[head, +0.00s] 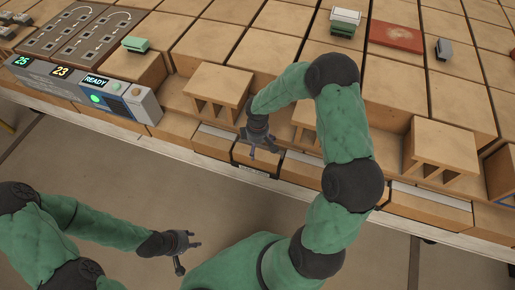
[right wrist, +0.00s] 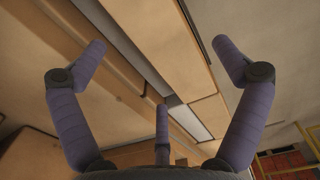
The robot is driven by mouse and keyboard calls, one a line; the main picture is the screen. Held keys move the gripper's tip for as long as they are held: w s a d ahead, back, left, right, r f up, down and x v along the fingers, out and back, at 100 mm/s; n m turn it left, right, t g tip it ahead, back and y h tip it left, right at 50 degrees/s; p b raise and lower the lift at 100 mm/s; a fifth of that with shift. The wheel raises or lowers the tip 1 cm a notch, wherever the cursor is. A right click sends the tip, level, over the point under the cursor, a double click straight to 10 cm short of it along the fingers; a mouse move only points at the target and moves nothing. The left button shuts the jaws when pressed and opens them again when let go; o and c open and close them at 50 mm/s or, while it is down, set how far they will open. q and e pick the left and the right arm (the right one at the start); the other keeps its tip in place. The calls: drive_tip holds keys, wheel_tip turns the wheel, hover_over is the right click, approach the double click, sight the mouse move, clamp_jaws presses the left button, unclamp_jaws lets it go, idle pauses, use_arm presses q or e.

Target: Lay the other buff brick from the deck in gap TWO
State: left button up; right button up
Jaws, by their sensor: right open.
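Hollow buff bricks stand along the front course: one (head: 218,88) left of my right gripper, one (head: 304,118) partly hidden behind my right arm, and one (head: 440,150) further right. My right gripper (head: 258,142) is open and empty, low over the front course between the first two bricks. Its spread fingers also show in the right wrist view (right wrist: 163,85), with nothing between them. Any label naming gap TWO is unreadable. My left gripper (head: 183,252) is open and empty, in front of the bench over the floor.
A console (head: 90,82) with lit displays and "READY" stands at the left. A green block (head: 135,44), a green-white block (head: 345,22), a red slab (head: 397,36) and a grey block (head: 444,48) sit on the deck.

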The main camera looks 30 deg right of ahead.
wheel_tip(320, 180, up, 8)
drive_tip(key=p, duration=0.2)
drive_tip(key=s+a+f+m+y, duration=0.4)
drive_tip(key=s+a+f+m, duration=0.6)
drive_tip(key=s+a+f, duration=0.5)
drive_tip(key=shift+s+a+f, duration=0.35)
drive_tip(key=shift+s+a, duration=1)
drive_tip(key=shift+a, duration=0.65)
